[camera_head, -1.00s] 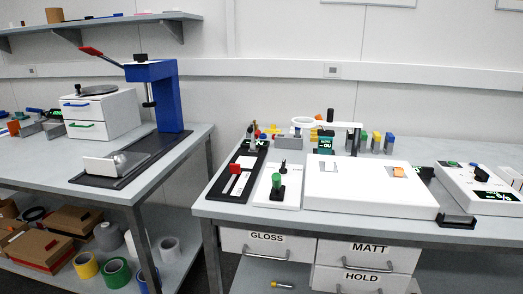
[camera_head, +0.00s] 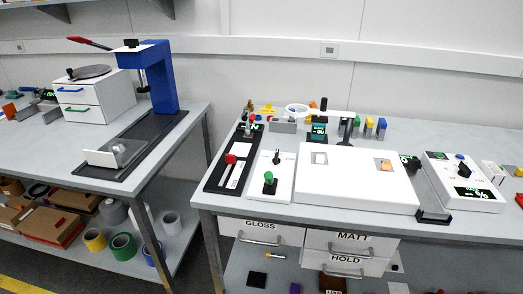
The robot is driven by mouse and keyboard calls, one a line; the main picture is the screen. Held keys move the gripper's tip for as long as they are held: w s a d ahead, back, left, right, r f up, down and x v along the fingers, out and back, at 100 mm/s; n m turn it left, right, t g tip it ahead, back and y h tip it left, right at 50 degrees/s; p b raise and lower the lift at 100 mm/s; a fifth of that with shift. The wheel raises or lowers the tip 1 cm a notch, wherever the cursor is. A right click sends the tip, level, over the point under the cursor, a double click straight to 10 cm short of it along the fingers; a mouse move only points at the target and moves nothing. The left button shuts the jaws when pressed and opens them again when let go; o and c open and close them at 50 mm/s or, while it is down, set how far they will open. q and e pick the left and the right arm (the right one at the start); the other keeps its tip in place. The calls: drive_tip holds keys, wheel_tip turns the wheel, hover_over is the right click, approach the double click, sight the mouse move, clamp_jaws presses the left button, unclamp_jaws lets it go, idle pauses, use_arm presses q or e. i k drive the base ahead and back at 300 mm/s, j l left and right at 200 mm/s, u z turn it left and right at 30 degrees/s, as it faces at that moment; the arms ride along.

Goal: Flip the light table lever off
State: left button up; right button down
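Further left, a black base (camera_head: 214,180) carries a red-handled slider or lever (camera_head: 231,159). I cannot tell for sure which of these is the light table lever. Neither of my grippers is in view.
A ring magnifier (camera_head: 298,110) on an arm stands behind the white box. A white device with displays (camera_head: 455,180) is at its right. A blue press (camera_head: 158,80) stands on the left bench. A floor gap separates the benches. Drawers (camera_head: 262,232) sit under the right bench.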

sight(269, 178)
drive_tip(key=i+l+u, duration=0.25)
drive_tip(key=i+l, duration=0.25)
drive_tip(key=i+l+u, duration=0.25)
drive_tip(key=i+l, duration=0.2)
drive_tip(key=l, duration=0.2)
